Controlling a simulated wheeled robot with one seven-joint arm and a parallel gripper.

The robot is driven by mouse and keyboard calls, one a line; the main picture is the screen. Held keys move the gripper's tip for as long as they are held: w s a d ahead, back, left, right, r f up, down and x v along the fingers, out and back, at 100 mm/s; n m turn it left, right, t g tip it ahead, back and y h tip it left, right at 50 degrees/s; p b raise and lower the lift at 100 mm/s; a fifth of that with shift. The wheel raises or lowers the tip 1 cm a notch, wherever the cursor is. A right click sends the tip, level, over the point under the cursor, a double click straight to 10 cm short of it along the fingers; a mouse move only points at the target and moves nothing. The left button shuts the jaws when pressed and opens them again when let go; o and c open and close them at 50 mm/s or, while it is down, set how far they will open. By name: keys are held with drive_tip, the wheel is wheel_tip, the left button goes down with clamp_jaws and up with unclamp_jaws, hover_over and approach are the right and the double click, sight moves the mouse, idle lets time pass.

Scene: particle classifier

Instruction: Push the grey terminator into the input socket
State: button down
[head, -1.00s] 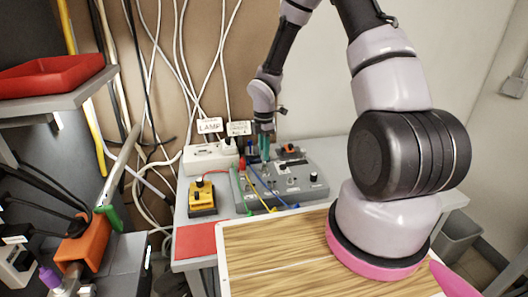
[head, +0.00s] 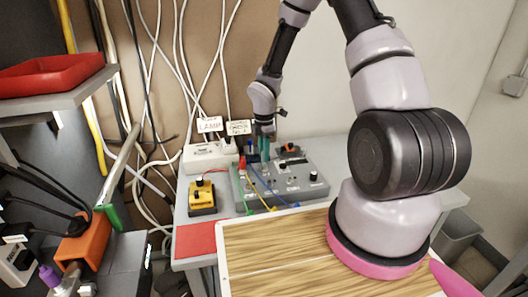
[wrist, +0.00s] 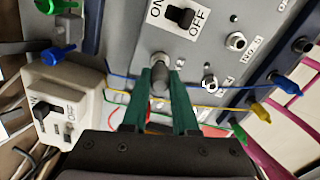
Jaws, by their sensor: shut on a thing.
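My gripper (wrist: 159,74) has green fingers, shut on the grey terminator (wrist: 161,82), a small grey cylinder in the wrist view. The terminator's far end is at a round metal socket (wrist: 160,60) on the grey panel, below the ON/OFF switch (wrist: 181,17). I cannot tell how deep it sits, or read a label there. In the head view my gripper (head: 264,148) points down at the back of the grey instrument box (head: 318,190); the terminator is too small to make out there.
Bare metal connectors (wrist: 236,42) sit beside on the panel. Blue and yellow leads cross close to the fingers. A yellow box (head: 202,197) stands left of the instrument. A white power strip (head: 205,157) with LAMP tag lies behind it. A wooden board (head: 265,250) lies in front.

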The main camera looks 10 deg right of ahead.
drive_tip(key=shift+f, duration=1)
drive_tip(key=c, duration=0.6)
unclamp_jaws()
drive_tip(key=shift+r, duration=0.1)
wheel_tip(320, 180, up, 11)
drive_tip(key=shift+f, duration=0.15)
